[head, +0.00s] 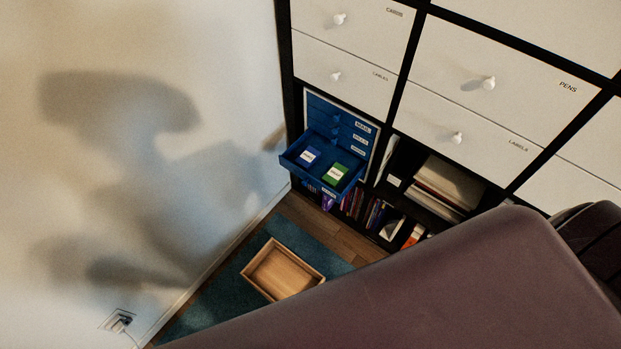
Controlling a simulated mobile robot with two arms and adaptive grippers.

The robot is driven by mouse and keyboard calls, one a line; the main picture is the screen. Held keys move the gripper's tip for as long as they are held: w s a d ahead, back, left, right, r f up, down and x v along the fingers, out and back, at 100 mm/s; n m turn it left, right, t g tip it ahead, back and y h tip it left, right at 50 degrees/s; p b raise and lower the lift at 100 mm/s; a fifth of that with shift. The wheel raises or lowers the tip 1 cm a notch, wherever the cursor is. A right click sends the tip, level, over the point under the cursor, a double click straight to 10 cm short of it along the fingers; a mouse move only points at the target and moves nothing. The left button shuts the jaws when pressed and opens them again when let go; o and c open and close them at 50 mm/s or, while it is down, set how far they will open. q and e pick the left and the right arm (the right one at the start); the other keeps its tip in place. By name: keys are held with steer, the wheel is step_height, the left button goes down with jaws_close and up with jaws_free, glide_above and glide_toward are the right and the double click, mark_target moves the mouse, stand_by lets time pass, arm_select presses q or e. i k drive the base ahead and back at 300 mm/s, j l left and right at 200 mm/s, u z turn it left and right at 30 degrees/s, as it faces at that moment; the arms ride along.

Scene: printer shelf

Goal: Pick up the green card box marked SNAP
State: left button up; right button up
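The green card box (334,176) lies in the pulled-out drawer of a small blue drawer unit (319,113). It has a white label whose lettering is too small to read for certain. A blue card box (308,157) with a white label lies to its left in the same open drawer (300,169). The two boxes lie apart, and nothing covers the green one. Neither of my grippers is in view. A large dark arm link of mine fills the lower right.
White drawers with round knobs (488,83) surround the blue unit above and to the right. Stacked papers (449,184) and books sit in open shelf compartments. A wooden tray (283,270) lies on a teal rug (222,297). A white wall (150,130) stands close on the left.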

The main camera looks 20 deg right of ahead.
mark_target(336, 173)
steer(key=z, duration=0.8)
